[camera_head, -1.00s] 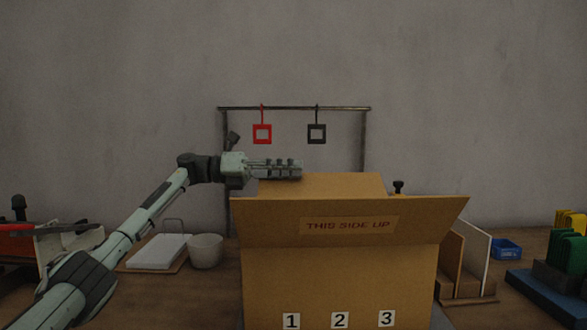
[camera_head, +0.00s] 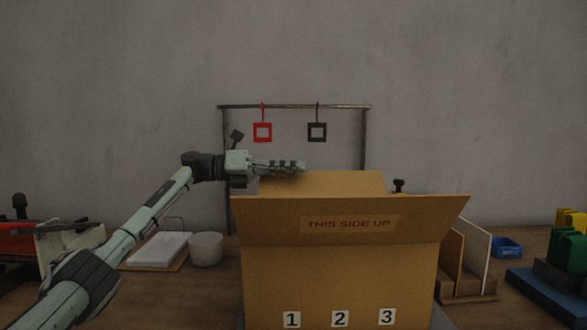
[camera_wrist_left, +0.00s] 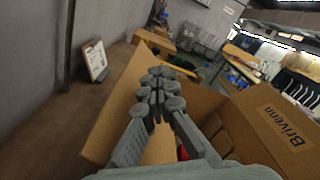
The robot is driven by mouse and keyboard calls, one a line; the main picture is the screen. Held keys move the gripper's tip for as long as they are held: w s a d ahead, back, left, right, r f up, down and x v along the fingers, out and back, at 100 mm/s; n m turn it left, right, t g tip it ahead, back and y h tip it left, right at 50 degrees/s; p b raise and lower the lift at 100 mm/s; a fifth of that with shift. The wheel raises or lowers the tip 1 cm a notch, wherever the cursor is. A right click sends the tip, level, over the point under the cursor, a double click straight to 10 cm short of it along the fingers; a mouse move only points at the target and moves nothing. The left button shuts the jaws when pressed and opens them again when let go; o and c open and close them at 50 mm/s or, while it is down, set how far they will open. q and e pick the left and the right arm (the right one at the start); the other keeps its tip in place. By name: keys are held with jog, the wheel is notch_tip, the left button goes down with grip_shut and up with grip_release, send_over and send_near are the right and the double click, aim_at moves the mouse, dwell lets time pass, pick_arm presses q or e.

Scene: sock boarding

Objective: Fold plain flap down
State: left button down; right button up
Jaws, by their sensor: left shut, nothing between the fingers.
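An open cardboard box (camera_head: 340,275) stands in the middle of the head view. Its plain flap (camera_head: 345,182) stands up at the back, without print on the side I see. It also shows left of my fingers in the left wrist view (camera_wrist_left: 108,128). The near flap (camera_head: 430,215) reads "THIS SIDE UP" and leans outward. My left gripper (camera_head: 301,166) is shut and empty, level over the left part of the plain flap's top edge. Its fingers also show in the left wrist view (camera_wrist_left: 160,84). I cannot tell whether they touch the flap. My right gripper is out of view.
A rack (camera_head: 290,106) behind the box holds a red frame (camera_head: 254,132) and a black frame (camera_head: 309,132). A white bowl (camera_head: 206,249) and a white pad (camera_head: 160,249) lie left of the box. Upright boards (camera_head: 473,258) and a blue bin (camera_head: 507,247) are at the right.

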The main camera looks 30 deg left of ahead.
pick_arm(q)
jog(key=c, duration=1.8)
grip_release()
jog(key=shift+o, duration=0.2)
jog(key=v, duration=1.2)
jog(key=shift+a, duration=0.1)
